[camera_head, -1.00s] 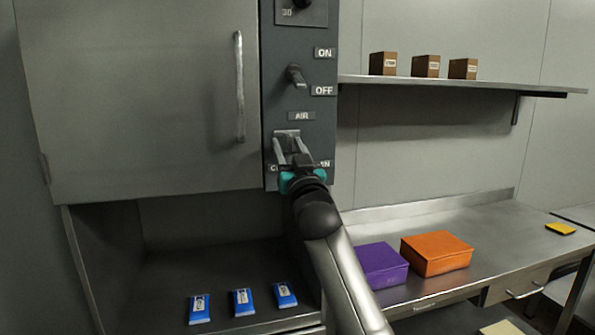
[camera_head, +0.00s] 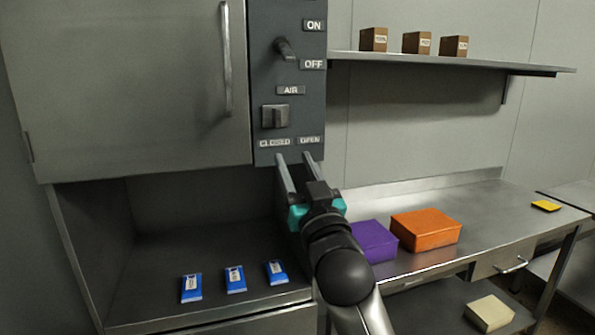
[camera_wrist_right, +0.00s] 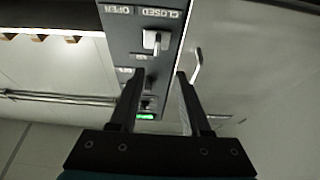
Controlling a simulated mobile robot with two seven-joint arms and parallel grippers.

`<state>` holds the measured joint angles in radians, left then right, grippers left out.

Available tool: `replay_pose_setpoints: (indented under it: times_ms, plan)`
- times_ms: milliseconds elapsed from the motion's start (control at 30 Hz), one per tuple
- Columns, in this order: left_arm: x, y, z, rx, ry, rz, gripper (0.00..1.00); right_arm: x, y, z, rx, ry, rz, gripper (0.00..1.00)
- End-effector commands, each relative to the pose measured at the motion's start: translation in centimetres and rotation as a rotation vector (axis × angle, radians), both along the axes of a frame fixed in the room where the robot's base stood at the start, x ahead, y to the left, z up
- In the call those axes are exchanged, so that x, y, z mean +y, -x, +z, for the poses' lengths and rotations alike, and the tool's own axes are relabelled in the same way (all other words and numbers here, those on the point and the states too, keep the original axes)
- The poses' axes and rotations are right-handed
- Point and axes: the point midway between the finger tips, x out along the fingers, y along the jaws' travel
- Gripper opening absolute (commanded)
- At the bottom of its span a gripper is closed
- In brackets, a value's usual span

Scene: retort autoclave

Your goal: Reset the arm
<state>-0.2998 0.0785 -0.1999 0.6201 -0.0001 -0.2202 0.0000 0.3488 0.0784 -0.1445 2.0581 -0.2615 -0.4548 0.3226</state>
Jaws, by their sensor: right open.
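My right gripper (camera_head: 293,165) is open and empty. In the head view its fingers stand just below the AIR switch (camera_head: 275,116) on the dark control panel (camera_head: 262,90), near the CLOSED and OPEN labels. In the right wrist view the two fingers (camera_wrist_right: 155,75) stand apart with nothing between them, and the AIR switch (camera_wrist_right: 155,40) shows beyond them, clear of both. My left gripper is not in view.
The autoclave door (camera_head: 130,85) is shut, with a vertical handle (camera_head: 227,60). Several blue packs lie on the lower shelf (camera_head: 150,300). A purple box (camera_head: 373,241) and an orange box (camera_head: 426,229) stand on the bench (camera_head: 480,215) beside my right arm.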

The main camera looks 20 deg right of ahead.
Motion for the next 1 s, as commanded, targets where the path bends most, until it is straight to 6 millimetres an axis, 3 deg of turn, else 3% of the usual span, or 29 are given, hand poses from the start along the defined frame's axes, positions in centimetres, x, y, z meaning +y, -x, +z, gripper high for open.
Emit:
replay_pose_setpoints:
  times_ms: [467,567,667,767,900,1000]
  plan:
    - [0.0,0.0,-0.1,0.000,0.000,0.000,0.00,-0.1,0.9,-0.3,0.000,0.001,0.000,0.47]
    - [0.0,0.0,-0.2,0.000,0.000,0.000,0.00,0.0,0.5,-1.4,0.021,0.004,0.000,0.47]
    - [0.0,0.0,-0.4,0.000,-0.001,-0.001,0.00,0.1,-0.6,-5.0,0.091,0.016,-0.001,0.47]
    - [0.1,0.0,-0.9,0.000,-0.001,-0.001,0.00,0.3,-2.0,-11.3,0.212,0.033,0.004,0.47]
    - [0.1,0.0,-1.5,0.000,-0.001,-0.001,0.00,0.4,-2.8,-22.2,0.410,0.064,0.009,0.47]
    - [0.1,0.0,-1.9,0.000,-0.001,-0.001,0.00,0.4,-2.0,-29.9,0.546,0.086,0.015,0.47]
